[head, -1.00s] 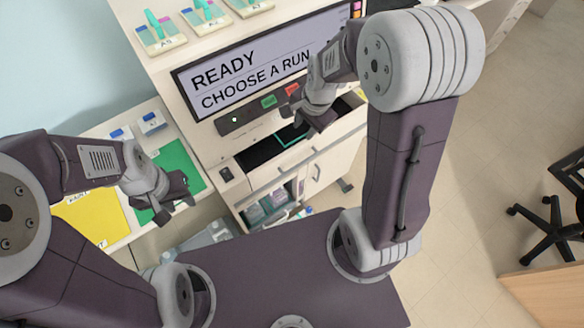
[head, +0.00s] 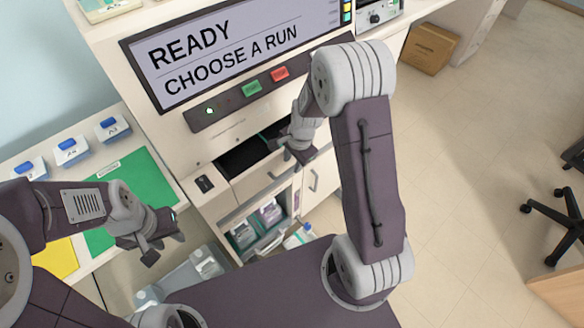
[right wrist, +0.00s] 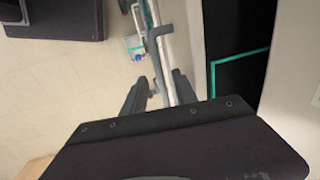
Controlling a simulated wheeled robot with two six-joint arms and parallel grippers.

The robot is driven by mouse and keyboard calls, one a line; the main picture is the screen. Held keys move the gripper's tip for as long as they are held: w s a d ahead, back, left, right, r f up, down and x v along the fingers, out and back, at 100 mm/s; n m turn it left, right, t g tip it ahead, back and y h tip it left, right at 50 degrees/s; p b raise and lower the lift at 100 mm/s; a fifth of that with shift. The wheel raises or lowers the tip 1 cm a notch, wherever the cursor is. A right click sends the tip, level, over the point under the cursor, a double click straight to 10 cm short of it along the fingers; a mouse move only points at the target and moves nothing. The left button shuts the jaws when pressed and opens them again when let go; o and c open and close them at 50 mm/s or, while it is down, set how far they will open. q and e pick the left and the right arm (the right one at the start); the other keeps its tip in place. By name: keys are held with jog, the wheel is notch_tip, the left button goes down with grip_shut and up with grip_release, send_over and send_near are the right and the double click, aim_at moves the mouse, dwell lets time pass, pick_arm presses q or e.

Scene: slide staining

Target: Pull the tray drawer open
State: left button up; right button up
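The tray drawer (head: 238,159) is in the cabinet below the screen. It stands partly open, with a dark inside and a green edge strip. The right wrist view shows its dark inside (right wrist: 238,35) at the right, beside a pale front panel with a grey bar handle (right wrist: 152,38). My right gripper (head: 296,158) is at the drawer's front. In the right wrist view its two fingers (right wrist: 160,88) are apart, one on each side of the handle; contact is unclear. My left gripper (head: 163,242) is open and empty, over the side bench near the green mat.
The screen (head: 235,50) reads READY, CHOOSE A RUN, above a green button (head: 251,89) and a red button (head: 280,74). A green mat (head: 135,190) and several blue-topped containers lie at left. An open shelf (head: 262,222) is below the drawer.

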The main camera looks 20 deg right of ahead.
jog(key=shift+w+a+f, duration=0.1)
jog(key=shift+w+f, duration=0.05)
jog(key=shift+f, duration=0.55)
jog(key=shift+w+a+f, duration=0.1)
jog(key=shift+f, duration=0.6)
grip_shut()
